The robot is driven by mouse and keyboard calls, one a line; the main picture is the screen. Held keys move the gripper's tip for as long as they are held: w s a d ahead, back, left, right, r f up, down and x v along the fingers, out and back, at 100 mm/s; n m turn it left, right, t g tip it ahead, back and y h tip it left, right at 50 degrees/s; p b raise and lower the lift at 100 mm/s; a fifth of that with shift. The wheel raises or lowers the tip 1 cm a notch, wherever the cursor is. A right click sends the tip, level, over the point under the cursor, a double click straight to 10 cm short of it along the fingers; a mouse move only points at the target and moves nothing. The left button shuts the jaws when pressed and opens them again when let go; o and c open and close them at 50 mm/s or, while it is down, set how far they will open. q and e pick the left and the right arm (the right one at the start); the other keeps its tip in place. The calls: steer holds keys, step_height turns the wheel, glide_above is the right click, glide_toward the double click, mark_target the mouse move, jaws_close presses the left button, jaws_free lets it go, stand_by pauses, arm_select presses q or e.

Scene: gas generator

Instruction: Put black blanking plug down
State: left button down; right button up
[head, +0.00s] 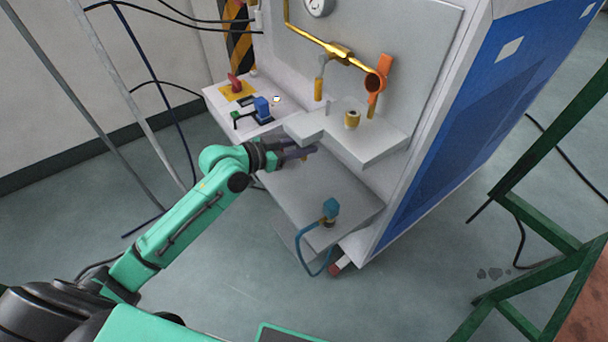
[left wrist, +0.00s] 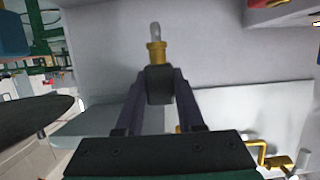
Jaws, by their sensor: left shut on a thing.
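My left gripper (head: 304,153) reaches in from the left and hovers above the lower grey shelf (head: 325,195) of the machine, just below and left of the upper ledge. In the left wrist view the fingers (left wrist: 160,82) are shut on the black blanking plug (left wrist: 159,88). A brass collar (left wrist: 156,52) and a grey tip stick out beyond its black body, away from the gripper. The head view mostly hides the plug behind the fingers. Whether it touches a surface, I cannot tell. My right gripper is not in view.
A blue connector (head: 330,208) with a hose stands on the lower shelf's front part. The upper ledge (head: 375,145) carries a brass fitting (head: 352,119). An orange-handled valve (head: 378,76) hangs above it. A side panel holds a red switch (head: 235,83) and a blue part (head: 262,106).

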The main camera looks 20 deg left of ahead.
arm_select(q)
step_height(320, 180, down, 8)
steer(key=shift+s+a+f+b, duration=0.1)
steer(key=shift+a+f+b, duration=0.1)
steer(key=shift+b, duration=0.55)
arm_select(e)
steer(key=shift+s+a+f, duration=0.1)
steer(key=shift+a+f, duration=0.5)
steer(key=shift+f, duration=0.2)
arm_select(q)
steer(key=shift+f, duration=0.1)
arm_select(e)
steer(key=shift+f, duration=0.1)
arm_select(q)
steer(key=c, duration=0.5)
jaws_free()
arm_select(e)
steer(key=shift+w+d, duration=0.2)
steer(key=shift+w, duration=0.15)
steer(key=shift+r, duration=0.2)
